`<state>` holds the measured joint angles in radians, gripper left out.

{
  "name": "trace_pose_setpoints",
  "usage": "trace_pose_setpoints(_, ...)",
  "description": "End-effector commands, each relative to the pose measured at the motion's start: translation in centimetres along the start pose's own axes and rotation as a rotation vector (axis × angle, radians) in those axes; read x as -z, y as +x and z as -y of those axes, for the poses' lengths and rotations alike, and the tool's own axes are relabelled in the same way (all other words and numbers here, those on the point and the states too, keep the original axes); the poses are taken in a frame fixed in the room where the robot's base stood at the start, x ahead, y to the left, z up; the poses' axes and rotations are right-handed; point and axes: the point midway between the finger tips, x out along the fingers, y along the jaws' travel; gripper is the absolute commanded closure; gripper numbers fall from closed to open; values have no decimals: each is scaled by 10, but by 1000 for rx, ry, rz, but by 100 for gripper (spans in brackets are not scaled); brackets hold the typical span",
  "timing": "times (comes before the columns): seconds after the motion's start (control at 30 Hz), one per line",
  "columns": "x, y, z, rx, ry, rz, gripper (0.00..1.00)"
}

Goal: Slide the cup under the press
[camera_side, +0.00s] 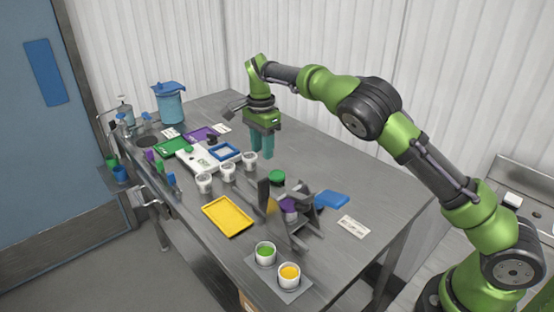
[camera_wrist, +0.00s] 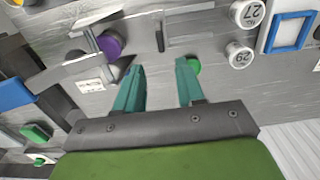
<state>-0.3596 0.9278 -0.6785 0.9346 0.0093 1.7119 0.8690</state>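My gripper (camera_side: 262,155) hangs above the far side of the table, fingers pointing down. In the wrist view its two teal fingers (camera_wrist: 158,66) stand apart with nothing between them. Three white cups (camera_side: 228,172) stand in a row left of it; two show in the wrist view with numbers on top (camera_wrist: 240,56). A grey stand with a purple round part (camera_side: 289,206), seemingly the press, is nearer the camera; the purple part also shows in the wrist view (camera_wrist: 109,45). Its inside is partly hidden by its plates. I cannot tell which cup is meant.
A green round piece (camera_side: 277,177) lies between gripper and press. A yellow tray (camera_side: 228,216), a blue block (camera_side: 332,199) and a label card (camera_side: 353,227) lie around the press. Cups with green (camera_side: 265,253) and yellow (camera_side: 289,275) contents stand in front.

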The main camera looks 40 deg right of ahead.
Motion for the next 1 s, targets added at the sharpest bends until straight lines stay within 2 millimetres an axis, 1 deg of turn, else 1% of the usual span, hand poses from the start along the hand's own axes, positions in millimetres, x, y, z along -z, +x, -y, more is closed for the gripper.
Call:
trace_pose_setpoints(0.03,0,12,-1,-5,0,-1,62)
trace_pose_setpoints(0.3,0,73,-1,-5,2,-1,62)
trace_pose_setpoints(0.4,0,94,-1,-4,3,-1,62)
trace_pose_setpoints(0.53,0,116,-1,-3,4,-1,62)
trace_pose_setpoints(0.7,0,134,0,-1,3,-1,62)
trace_pose_setpoints(0.83,0,140,0,0,4,1,62)
trace_pose_setpoints(1.0,0,140,0,1,4,1,62)
